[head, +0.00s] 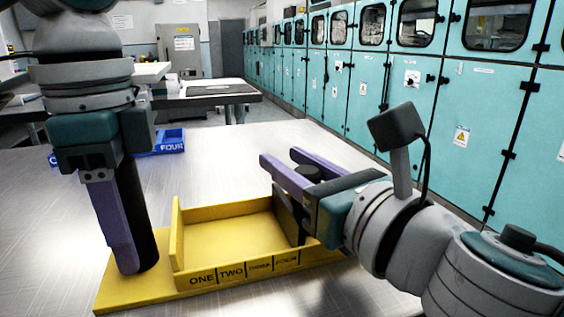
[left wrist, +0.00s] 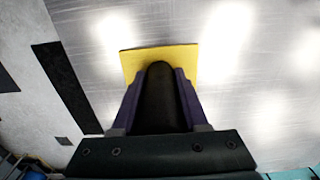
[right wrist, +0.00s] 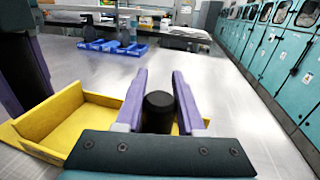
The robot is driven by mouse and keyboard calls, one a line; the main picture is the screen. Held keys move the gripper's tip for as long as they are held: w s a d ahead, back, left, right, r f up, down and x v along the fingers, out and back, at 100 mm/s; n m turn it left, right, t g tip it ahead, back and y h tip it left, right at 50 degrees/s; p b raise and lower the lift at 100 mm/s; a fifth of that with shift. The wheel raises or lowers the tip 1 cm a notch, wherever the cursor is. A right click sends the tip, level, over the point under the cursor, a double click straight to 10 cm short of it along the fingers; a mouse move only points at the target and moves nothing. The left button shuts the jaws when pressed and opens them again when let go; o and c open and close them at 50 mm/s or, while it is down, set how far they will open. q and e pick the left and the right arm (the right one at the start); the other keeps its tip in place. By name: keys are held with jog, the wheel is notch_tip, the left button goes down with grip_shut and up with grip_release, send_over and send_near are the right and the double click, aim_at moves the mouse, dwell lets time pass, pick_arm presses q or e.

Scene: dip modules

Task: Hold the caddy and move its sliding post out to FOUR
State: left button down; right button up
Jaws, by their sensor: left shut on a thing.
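The yellow caddy (head: 235,207) stands on the metal table, its front lip marked ONE, TWO, THREE and FOUR. My left gripper (head: 128,235) points down and is shut on the caddy's thick black upright handle (left wrist: 160,95), over the yellow base plate. The sliding post (head: 307,172) is black and stands at the caddy's right end, by the FOUR mark. My right gripper (right wrist: 160,85) is open, with its purple fingers on either side of the post (right wrist: 160,113). Its fingertips reach past the post. The foot of the post is partly hidden by the gripper.
A blue caddy (head: 168,142) lies further back on the table, partly behind my left arm; blue trays (right wrist: 112,47) also show in the right wrist view. Teal cabinets (head: 400,95) line the right side.

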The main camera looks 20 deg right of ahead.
jog(key=o, duration=0.5)
jog(key=v, duration=1.2)
pick_arm(q)
jog(key=shift+c, duration=1.7)
grip_release()
notch_tip(320, 180, up, 8)
jog(key=p, duration=0.9)
jog(key=shift+f, duration=0.25)
pick_arm(e)
notch_tip(320, 180, up, 9)
jog(key=shift+r, duration=0.1)
